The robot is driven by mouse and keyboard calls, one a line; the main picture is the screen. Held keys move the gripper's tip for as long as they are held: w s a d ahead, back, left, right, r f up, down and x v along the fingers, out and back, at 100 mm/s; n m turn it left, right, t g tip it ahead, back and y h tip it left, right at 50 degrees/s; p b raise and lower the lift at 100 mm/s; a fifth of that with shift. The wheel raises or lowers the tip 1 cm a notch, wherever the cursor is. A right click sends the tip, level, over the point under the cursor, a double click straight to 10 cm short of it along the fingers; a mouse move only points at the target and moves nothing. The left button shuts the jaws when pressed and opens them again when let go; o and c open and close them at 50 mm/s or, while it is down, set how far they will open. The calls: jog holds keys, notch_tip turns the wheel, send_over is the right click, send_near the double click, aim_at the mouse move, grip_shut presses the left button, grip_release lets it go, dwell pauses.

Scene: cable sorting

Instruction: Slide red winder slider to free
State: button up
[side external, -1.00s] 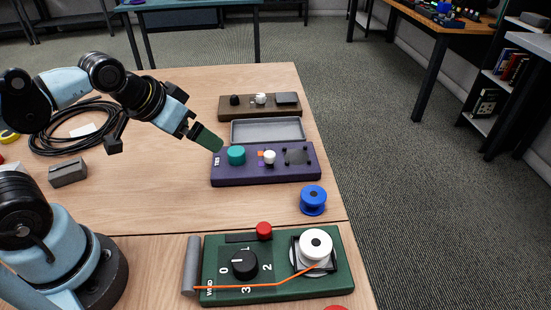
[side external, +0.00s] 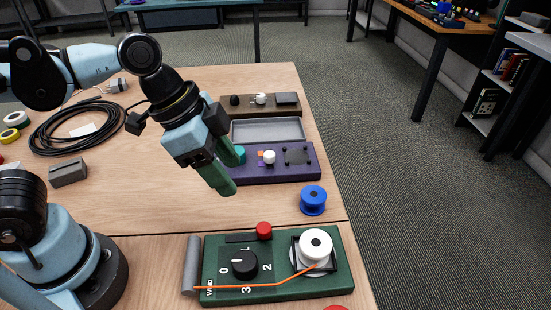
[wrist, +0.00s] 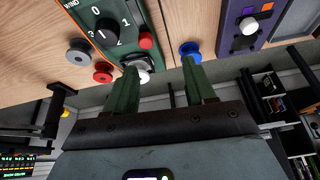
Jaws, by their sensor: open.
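The red slider knob (side external: 264,230) stands at the right end of a dark slot (side external: 240,238) along the back edge of the green winder box (side external: 340,262). It also shows in the wrist view (wrist: 146,40), beside the dial. My gripper (side external: 230,174) is open and empty. It hangs above the table, pointing down, behind and above the winder box and in front of part of the purple box. In the wrist view my gripper's green fingers (wrist: 160,68) are apart, and the red knob lies beyond the left fingertip. That finger partly hides the white spool.
The winder also carries a black dial (side external: 245,264), a white spool (side external: 316,243) and an orange cable (side external: 265,285). A blue spool (side external: 313,200) stands between it and the purple box (side external: 290,175). A grey block (side external: 68,172) and black cable coil lie left. Bare table lies between.

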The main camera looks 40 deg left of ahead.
aim_at(263, 227)
jog(key=shift+m+g, duration=0.3)
jog(key=shift+m, duration=0.5)
jog(key=shift+s+d+r+x, duration=0.1)
jog(key=shift+s+d+x, duration=0.2)
jog(key=shift+x, duration=1.7)
jog(key=shift+s+d+r+x, duration=0.1)
jog(key=shift+d+x, duration=0.3)
jog(key=shift+x, duration=1.65)
jog(key=shift+s+d+x, duration=0.15)
jog(key=shift+d+x, duration=0.2)
jog(key=shift+x, duration=1.65)
grip_shut()
